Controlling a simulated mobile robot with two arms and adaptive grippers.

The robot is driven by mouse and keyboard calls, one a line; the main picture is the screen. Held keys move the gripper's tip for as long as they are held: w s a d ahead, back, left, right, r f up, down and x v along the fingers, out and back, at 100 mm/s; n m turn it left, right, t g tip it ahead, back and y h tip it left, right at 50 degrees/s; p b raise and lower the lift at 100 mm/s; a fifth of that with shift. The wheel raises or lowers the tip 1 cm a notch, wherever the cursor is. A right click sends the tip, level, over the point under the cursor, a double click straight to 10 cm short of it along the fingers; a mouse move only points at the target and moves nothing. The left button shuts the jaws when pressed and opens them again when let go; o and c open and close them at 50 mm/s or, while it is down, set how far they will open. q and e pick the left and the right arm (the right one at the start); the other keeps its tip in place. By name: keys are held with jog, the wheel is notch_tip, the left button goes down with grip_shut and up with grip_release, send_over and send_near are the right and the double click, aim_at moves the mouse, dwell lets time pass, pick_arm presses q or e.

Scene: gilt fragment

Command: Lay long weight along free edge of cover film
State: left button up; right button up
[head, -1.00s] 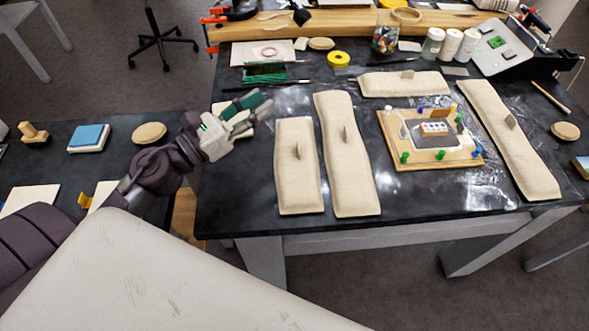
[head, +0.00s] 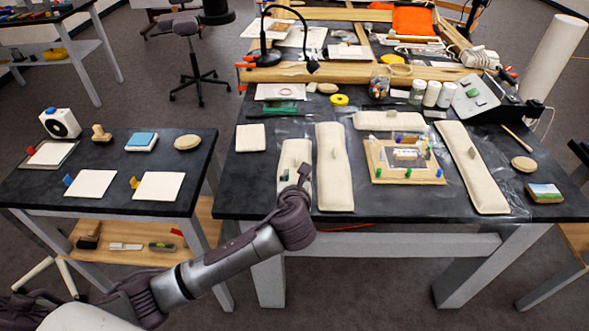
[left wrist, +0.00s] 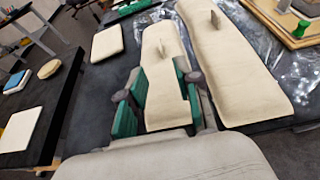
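The left long cream weight (head: 296,152) lies on the dark table with a small upright tab. It also shows in the left wrist view (left wrist: 160,50). My left gripper (head: 296,182) is over its near half. In the left wrist view the green-padded fingers (left wrist: 161,80) are apart, with the weight visible between them; contact cannot be told. A second long weight (head: 334,170) lies just right of it. A shorter weight (head: 390,121) lies behind the framed work (head: 408,178), and another long weight (head: 470,165) lies right of it. The clear, glossy film (left wrist: 258,42) is wrinkled; its edges are hard to trace. My right gripper is out of view.
A square cream pad (head: 250,137) lies left of the weights. Jars (head: 432,93), a yellow tape roll (head: 339,100) and a lamp (head: 264,45) stand at the back. A side table (head: 110,170) stands left across a gap.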

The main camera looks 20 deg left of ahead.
aim_at(297, 168)
pick_arm(q)
jog(key=x, duration=1)
jog(key=shift+w+r+p, duration=0.2)
jog(key=shift+r+p, duration=0.05)
jog(key=shift+p, duration=0.05)
jog(key=shift+c, duration=0.3)
grip_shut()
jog(key=shift+r, duration=0.15)
